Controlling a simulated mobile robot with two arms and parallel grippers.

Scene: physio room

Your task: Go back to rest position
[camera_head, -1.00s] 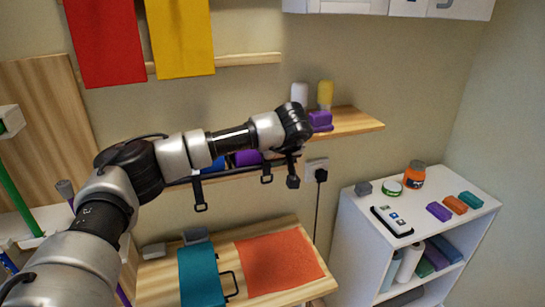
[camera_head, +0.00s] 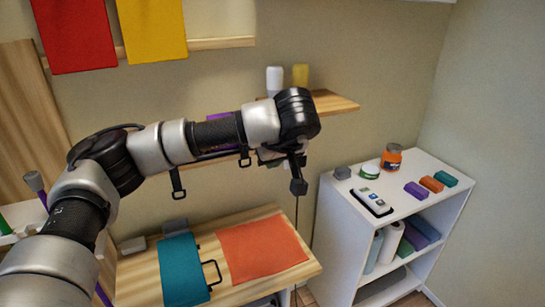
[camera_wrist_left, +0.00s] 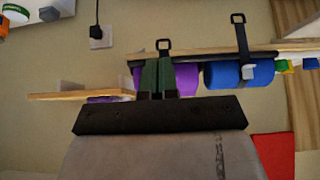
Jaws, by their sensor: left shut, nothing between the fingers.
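My left arm comes in from the left in the head view and reaches across in front of the wall. Its wrist hides most of the gripper there. In the left wrist view, my left gripper (camera_wrist_left: 157,78) shows its two dark fingers together, with nothing between them. Behind the fingers, and apart from them as far as I can tell, are a purple roll (camera_wrist_left: 184,79) and a blue roll (camera_wrist_left: 225,75) with a black strap. My right gripper is in neither view.
A wall shelf (camera_head: 335,103) bears a white bottle (camera_head: 274,80) and a yellow bottle (camera_head: 300,76), close behind the arm. Below lies a wooden bench (camera_head: 140,284) with a teal mat (camera_head: 183,270) and an orange mat (camera_head: 262,250). A white shelf unit (camera_head: 340,217) stands right.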

